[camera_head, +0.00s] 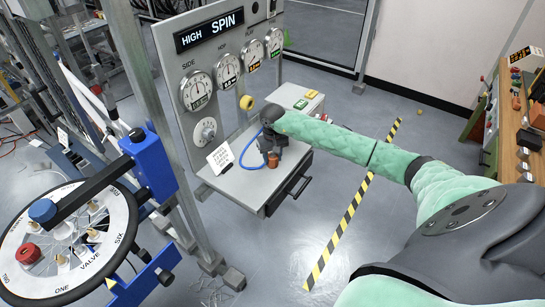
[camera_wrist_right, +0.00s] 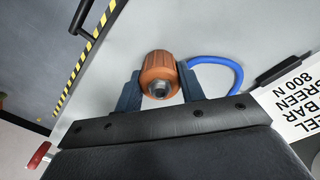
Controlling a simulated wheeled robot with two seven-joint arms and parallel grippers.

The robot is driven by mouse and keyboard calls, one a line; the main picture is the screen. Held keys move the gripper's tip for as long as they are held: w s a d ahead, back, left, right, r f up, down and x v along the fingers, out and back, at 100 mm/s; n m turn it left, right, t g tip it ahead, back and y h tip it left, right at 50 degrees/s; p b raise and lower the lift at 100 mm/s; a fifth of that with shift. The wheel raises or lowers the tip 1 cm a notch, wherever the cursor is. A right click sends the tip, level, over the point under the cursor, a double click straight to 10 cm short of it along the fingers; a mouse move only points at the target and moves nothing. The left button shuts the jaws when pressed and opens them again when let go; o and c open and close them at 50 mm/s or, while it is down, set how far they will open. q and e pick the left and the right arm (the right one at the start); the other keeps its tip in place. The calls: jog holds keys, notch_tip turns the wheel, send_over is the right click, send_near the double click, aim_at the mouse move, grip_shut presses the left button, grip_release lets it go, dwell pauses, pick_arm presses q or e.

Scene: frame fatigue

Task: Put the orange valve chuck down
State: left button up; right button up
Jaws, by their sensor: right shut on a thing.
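The orange valve chuck (camera_head: 292,184) is a small ribbed cylinder near the front edge of the grey bench top (camera_head: 243,184). In the right wrist view the chuck (camera_wrist_right: 158,66) sits between the two dark fingers of my right gripper (camera_wrist_right: 160,88), with a metal fitting in its near end. My right gripper (camera_head: 283,170) is shut on it. A blue hose (camera_wrist_right: 222,68) curves beside the chuck. I cannot tell whether the chuck touches the bench top. My left gripper is not in view.
A gauge panel (camera_head: 207,54) stands behind the bench, and a white text card (camera_head: 220,157) stands to the left. A drawer handle (camera_head: 290,195) sticks out in front. A numbered wheel (camera_head: 68,245) is at lower left. A tool bench (camera_head: 510,125) stands at right.

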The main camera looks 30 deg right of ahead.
jog(key=o, duration=1.1)
jog(key=shift+r, duration=0.15)
